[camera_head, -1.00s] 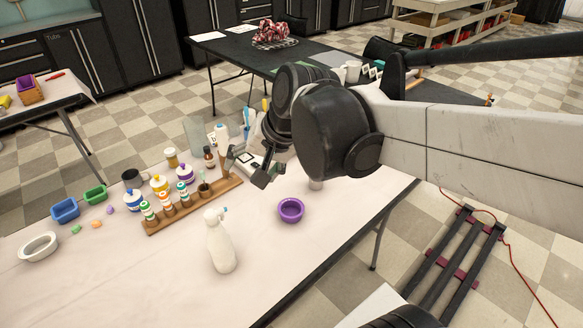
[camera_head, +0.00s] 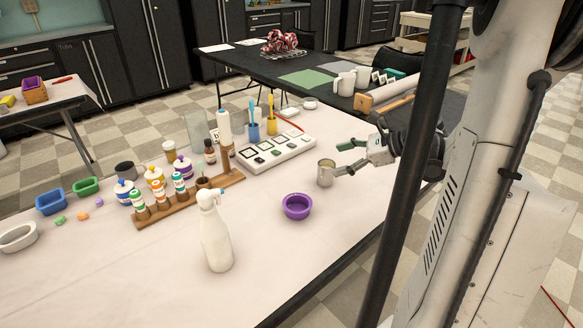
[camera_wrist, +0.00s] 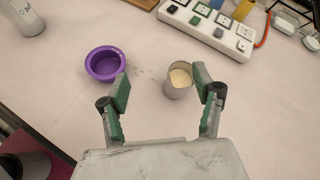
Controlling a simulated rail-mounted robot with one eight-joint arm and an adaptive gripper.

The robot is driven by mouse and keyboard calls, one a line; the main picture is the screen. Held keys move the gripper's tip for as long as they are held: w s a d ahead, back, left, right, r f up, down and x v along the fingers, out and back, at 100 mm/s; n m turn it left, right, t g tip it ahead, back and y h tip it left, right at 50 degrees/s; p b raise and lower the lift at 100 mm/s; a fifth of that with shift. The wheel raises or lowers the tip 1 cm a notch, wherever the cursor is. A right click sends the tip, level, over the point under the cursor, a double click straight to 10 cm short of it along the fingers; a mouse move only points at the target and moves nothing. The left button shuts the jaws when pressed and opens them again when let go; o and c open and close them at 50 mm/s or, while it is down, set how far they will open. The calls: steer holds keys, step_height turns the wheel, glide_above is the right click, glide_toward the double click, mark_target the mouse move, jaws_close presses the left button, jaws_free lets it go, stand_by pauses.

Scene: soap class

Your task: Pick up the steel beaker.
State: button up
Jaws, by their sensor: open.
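The steel beaker (camera_head: 325,173) is a small grey metal cup standing upright on the white table, right of the middle in the head view. In the wrist view the beaker (camera_wrist: 179,80) shows pale contents or a pale inner surface. My gripper (camera_head: 342,158) is open and comes in from the right, its fingertips close to the beaker. In the wrist view, the open fingers (camera_wrist: 160,90) have the beaker ahead, nearer the right fingertip; whether that finger touches it I cannot tell.
A purple bowl (camera_head: 297,206) stands in front of the beaker. A white spray bottle (camera_head: 215,235) is further left. A wooden rack of paint bottles (camera_head: 190,199) stands left. The table between bowl and tray is clear.

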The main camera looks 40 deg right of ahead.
mark_target(326, 175)
steer(key=s+d+f+m, duration=0.1)
steer(key=d+f, duration=0.1)
steer(key=s+d+f+m+t+b, duration=0.1)
steer(key=d+f, duration=0.1)
steer(key=d, duration=0.1)
steer(key=s+d+f+m+t+b, duration=0.1)
steer(key=s+d, duration=0.1)
steer(key=shift+s+d+f+m, duration=0.1)
steer(key=shift+d+f+m, duration=0.05)
steer(key=shift+f+m, duration=0.25)
steer(key=b+x, duration=0.2)
steer(key=x, duration=0.6)
steer(key=shift+a, duration=0.2)
steer(key=shift+b+x, duration=1.1)
steer(key=shift+x, duration=1.65)
steer(key=shift+s+a, duration=0.1)
steer(key=shift+c, duration=0.5)
steer(key=c, duration=1.3)
steer(key=shift+r, duration=0.15)
